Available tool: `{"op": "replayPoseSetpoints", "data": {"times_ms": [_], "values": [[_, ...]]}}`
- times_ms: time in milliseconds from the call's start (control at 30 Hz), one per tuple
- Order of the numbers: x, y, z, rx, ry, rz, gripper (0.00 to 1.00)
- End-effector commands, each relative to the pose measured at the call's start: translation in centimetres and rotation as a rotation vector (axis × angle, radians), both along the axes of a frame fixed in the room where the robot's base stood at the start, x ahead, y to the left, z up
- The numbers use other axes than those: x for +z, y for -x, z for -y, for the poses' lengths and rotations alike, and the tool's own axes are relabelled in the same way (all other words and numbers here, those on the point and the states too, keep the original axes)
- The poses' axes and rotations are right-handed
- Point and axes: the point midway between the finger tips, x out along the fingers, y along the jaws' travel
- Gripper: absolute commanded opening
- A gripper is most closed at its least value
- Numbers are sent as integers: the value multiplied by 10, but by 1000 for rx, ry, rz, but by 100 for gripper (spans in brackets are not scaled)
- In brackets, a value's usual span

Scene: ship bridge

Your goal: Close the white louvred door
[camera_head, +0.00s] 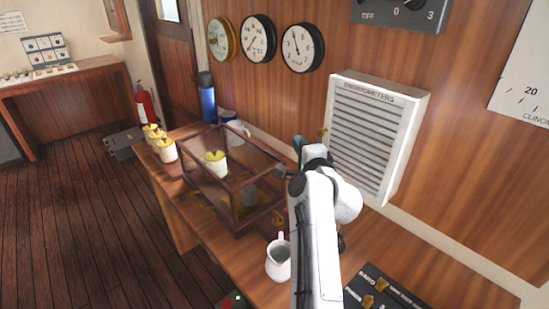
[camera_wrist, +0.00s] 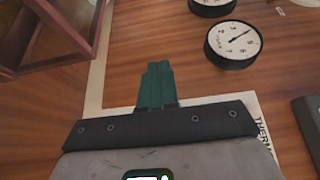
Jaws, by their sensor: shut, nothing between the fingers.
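The white louvred door (camera_head: 368,135) is the front of a white box labelled for thermometers on the wood wall. It looks flush or nearly flush with the box; I cannot tell whether a small gap remains. A small brass knob (camera_head: 323,132) shows at its left edge. My gripper (camera_head: 299,145) is left of the door's left edge, partly hidden by my white arm. In the wrist view its teal fingers (camera_wrist: 157,80) are shut together and empty. Part of the box's lettered edge (camera_wrist: 264,135) shows behind the gripper. I cannot tell whether the fingers touch the door.
A glass-sided wooden case (camera_head: 238,180) stands on the desk below and left of my gripper. A white jug (camera_head: 279,262), a blue flask (camera_head: 207,98) and yellow-topped jars (camera_head: 167,150) stand around it. Round clocks (camera_head: 302,46) hang above. A switch panel (camera_head: 385,292) lies at front right.

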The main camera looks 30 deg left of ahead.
Motion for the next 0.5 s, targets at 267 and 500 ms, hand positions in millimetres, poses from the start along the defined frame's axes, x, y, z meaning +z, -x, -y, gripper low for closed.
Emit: {"op": "replayPoseSetpoints", "data": {"times_ms": [267, 500], "values": [[-1, 42, -10, 2, 1, 0, 0], [0, 73, -16, 1, 0, 0, 0]]}}
